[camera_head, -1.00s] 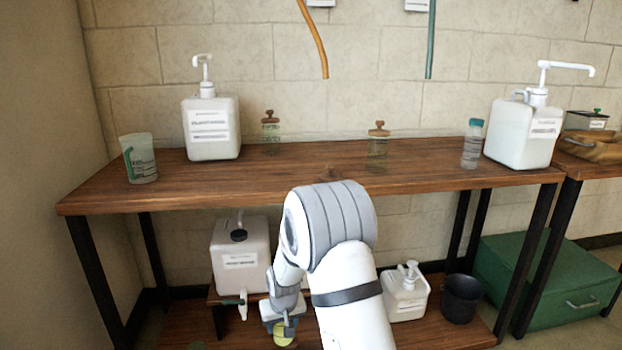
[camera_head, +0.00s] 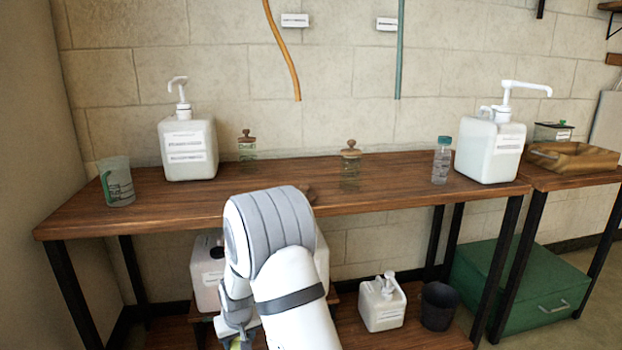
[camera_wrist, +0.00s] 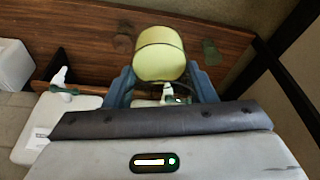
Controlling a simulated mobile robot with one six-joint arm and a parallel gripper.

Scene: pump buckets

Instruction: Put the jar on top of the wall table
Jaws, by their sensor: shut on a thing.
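My gripper (camera_head: 236,338) is low at the bottom of the head view, in front of the lower shelf and below the tabletop. In the wrist view, the blue fingers of my gripper (camera_wrist: 162,78) are shut on a jar (camera_wrist: 160,52) with a yellow-green rounded surface. In the head view only a little of the held thing shows at the bottom edge. The wall table (camera_head: 290,204) is a brown wooden top on black legs against the block wall.
On the tabletop stand a cup (camera_head: 117,182), a white pump bucket (camera_head: 188,150), two glass jars with wooden lids (camera_head: 247,150) (camera_head: 350,168), a bottle (camera_head: 442,160) and another pump bucket (camera_head: 490,150). Containers stand on the lower shelf.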

